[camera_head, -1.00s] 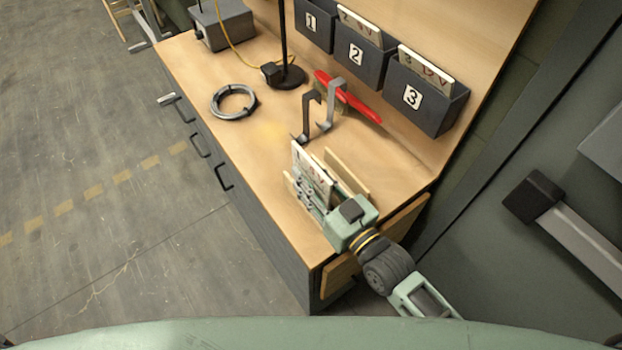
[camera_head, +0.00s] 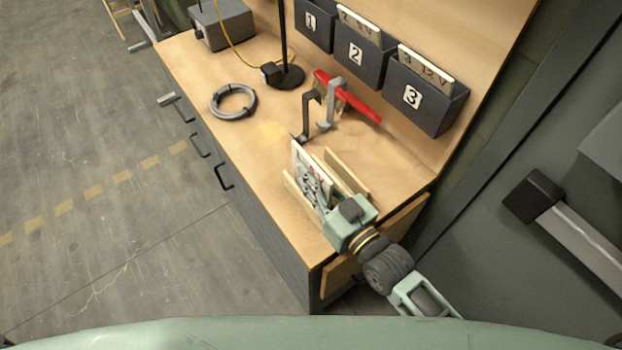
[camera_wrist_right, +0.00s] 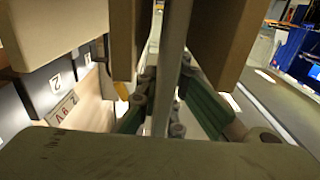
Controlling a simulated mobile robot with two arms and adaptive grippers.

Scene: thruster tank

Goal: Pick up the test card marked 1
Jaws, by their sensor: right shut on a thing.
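A white test card (camera_head: 299,158) stands upright between light wooden slats on the workbench; its number cannot be read. My right gripper (camera_head: 314,186) is shut on this card at the slats near the bench's front end. In the right wrist view the card (camera_wrist_right: 173,55) shows edge-on as a thin strip between the fingers (camera_wrist_right: 166,100). The wall bin marked 1 (camera_head: 313,22) shows no card sticking out. My left gripper is not in view.
Bins marked 2 (camera_head: 357,55) and 3 (camera_head: 413,97) hold cards. A red-handled tool (camera_head: 348,96) and hooked metal brackets (camera_head: 307,115) stand just beyond the slats. A cable coil (camera_head: 234,101), lamp base (camera_head: 284,77) and grey box (camera_head: 222,25) are farther back. Bench left of the slats is clear.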

